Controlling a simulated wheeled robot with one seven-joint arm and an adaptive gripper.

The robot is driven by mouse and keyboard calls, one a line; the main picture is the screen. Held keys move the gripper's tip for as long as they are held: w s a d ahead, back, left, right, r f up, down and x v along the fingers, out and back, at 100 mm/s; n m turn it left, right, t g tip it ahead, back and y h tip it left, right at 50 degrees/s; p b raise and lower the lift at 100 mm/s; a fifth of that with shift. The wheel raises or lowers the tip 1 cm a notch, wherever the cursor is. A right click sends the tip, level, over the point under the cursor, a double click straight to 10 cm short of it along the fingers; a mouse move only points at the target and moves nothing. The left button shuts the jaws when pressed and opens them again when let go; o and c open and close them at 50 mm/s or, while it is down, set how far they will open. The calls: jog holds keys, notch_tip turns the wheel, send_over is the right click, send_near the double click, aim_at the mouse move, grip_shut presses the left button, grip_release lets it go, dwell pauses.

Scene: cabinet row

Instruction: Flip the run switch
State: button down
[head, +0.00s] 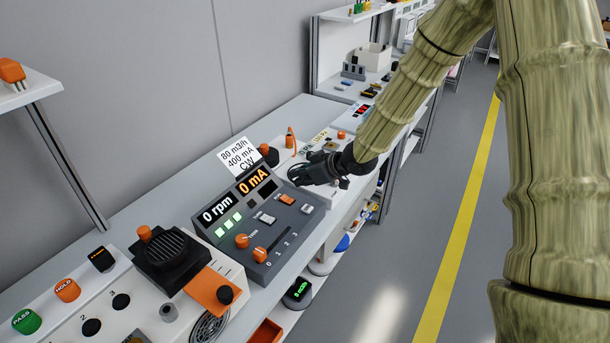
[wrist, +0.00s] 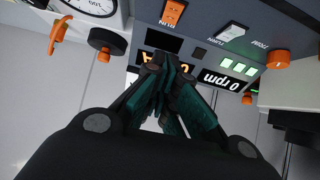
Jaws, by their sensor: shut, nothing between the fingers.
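The run switch is an orange rocker (head: 287,199) on the sloped dark grey control panel (head: 284,231). In the wrist view, which is upside down, the orange rocker (wrist: 173,13) sits at the top beside a RUN label. My gripper (head: 297,175) is above the panel's far right end, apart from the rocker in the head view. In the wrist view my gripper (wrist: 165,68) has its dark fingers together and empty, their tips over the display edge. The displays read 0 rpm (head: 215,208) and 0 mA (head: 255,182). The rocker's tilt is too small to tell.
A white rocker (head: 267,218) and orange knobs (head: 242,240) share the panel. A card (head: 240,157) reading 80 m3/h, 400 mA, CW stands behind it. A white box with a black-and-orange fixture (head: 172,256) is at the near left. The aisle at right is clear.

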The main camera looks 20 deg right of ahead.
jog(key=p, duration=0.1)
send_over(288, 199)
notch_tip(288, 199, down, 4)
jog(key=shift+s+f, duration=0.1)
jog(key=shift+f, duration=0.1)
jog(key=shift+a+f+p, duration=0.15)
jog(key=shift+f+p, duration=0.15)
jog(key=shift+f, duration=1.2)
